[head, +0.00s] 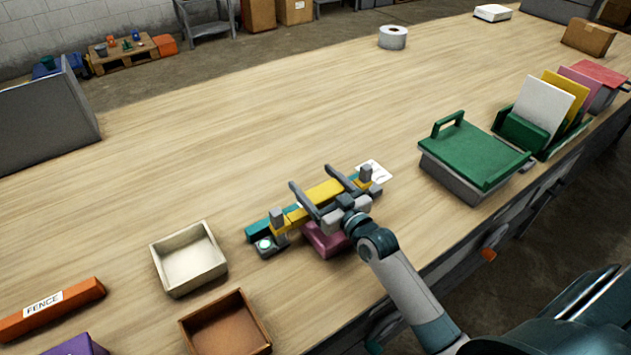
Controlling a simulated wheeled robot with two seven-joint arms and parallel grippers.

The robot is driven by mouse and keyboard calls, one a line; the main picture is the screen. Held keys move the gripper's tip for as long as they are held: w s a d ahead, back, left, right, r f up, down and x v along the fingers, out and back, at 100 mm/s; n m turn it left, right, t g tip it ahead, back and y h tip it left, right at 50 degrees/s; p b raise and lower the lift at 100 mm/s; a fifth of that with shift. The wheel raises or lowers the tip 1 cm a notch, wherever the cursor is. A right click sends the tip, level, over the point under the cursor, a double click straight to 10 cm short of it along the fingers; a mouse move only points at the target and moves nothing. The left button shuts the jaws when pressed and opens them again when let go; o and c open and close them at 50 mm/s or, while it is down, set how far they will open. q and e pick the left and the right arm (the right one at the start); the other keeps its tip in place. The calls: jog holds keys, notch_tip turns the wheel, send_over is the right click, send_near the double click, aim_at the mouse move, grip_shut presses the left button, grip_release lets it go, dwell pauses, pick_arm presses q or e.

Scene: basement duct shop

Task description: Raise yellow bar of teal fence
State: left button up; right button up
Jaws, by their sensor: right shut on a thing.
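The teal fence (258,231) lies on the workbench in the middle of the head view, with grey end posts and a small round pale button at its left end. The yellow bar (324,190) runs along it between the posts. My right gripper (312,179) reaches in from the lower right and is shut on the yellow bar, with one grey finger at each side of its middle part. The gripper hides part of the bar and fence. I cannot tell whether the bar is lifted. My left gripper is not in view.
A magenta block (322,240) is under my right gripper. A cream tray (188,261), a brown tray (226,326) and an orange FENCE sign (52,308) are left. A green-lidded box (474,154) and a file rack (522,132) stand right.

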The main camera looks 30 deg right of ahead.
notch_tip(320, 180, up, 4)
jog(key=p, duration=0.3)
jog(key=shift+r, duration=0.15)
jog(key=shift+w, duration=0.1)
jog(key=o, duration=1.5)
